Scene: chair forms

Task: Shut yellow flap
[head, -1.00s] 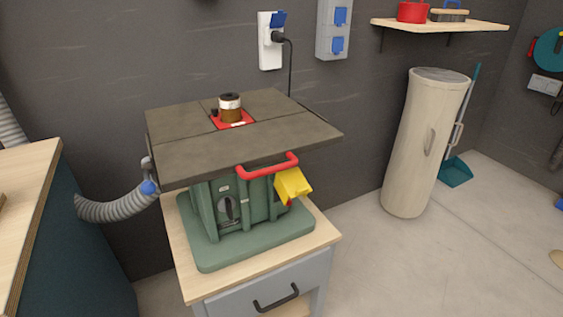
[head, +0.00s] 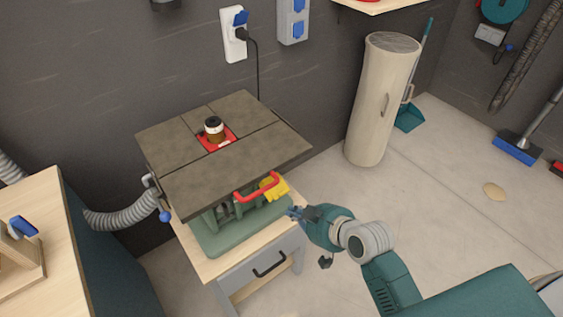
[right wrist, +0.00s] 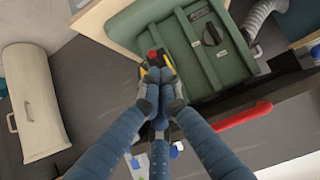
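The yellow flap (head: 276,188) sticks out from the front of the green router-table body (head: 245,222), just right of the red handle (head: 257,190). It stands tilted outward, open. In the right wrist view, only small parts of the flap (right wrist: 142,72) show behind my fingertips, with a red part (right wrist: 152,55) beside it. My right gripper (head: 293,212) is just below and right of the flap in the head view. Its fingers are together and empty in the right wrist view (right wrist: 159,75). Contact with the flap cannot be told. My left gripper is not in view.
The dark tabletop (head: 200,172) overhangs the flap area. A wooden-topped drawer cabinet (head: 250,266) carries the machine. A workbench (head: 35,275) stands at the left, a beige cylinder (head: 380,105) behind at the right. The floor on the right is mostly free.

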